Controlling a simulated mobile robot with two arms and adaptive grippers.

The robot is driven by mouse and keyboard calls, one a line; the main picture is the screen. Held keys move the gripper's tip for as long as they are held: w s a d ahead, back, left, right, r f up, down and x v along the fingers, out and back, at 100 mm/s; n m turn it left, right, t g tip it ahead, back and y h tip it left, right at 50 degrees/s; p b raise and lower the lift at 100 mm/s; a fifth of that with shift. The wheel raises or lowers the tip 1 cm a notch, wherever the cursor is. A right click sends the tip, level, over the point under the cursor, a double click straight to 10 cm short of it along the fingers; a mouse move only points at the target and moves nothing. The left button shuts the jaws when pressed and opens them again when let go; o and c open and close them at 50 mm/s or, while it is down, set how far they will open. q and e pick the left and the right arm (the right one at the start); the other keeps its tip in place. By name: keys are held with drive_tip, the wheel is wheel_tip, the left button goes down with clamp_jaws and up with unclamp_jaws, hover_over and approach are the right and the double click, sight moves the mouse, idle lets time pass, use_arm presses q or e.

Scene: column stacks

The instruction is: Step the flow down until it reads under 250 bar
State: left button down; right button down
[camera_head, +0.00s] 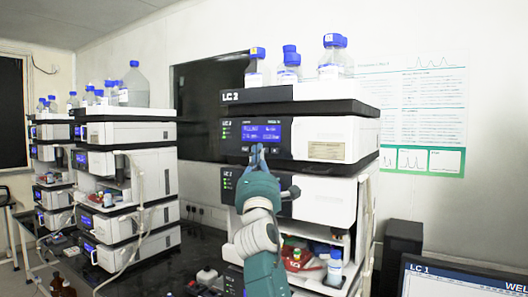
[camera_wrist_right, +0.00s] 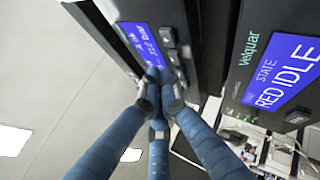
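The LC 2 stack (camera_head: 345,98) stands at centre, with a lit blue display (camera_head: 262,132) on its upper dark module; its small figures are too blurred to read. My right gripper (camera_head: 258,158) is at the front of this panel, just below the display. In the right wrist view, the display (camera_wrist_right: 146,45) is seen at a slant beside a column of small buttons (camera_wrist_right: 170,48). The right gripper's fingertips (camera_wrist_right: 159,88) are together and empty, close to the lower buttons; I cannot tell whether they touch. My left gripper is not in view.
A second module's screen (camera_wrist_right: 285,70) reads "IDLE". Blue-capped bottles (camera_head: 288,66) stand on top of the stack. Other stacks (camera_head: 128,135) stand at left. A monitor (camera_head: 455,280) marked "LC 1" is at lower right. A poster (camera_head: 420,100) hangs behind.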

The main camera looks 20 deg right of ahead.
drive_tip(key=shift+w+d, duration=0.1)
drive_tip(key=shift+d, duration=0.1)
idle(0.4)
drive_tip(key=shift+w+d, duration=0.15)
drive_tip(key=shift+d, duration=0.05)
drive_tip(key=shift+w+d, duration=0.25)
drive_tip(key=shift+d, duration=0.05)
idle(0.9)
drive_tip(key=shift+s+a, duration=0.55)
drive_tip(key=shift+a, duration=0.1)
drive_tip(key=s+a, duration=0.1)
drive_tip(key=a, duration=0.1)
drive_tip(key=s+a, duration=0.2)
drive_tip(key=shift+p, duration=0.4)
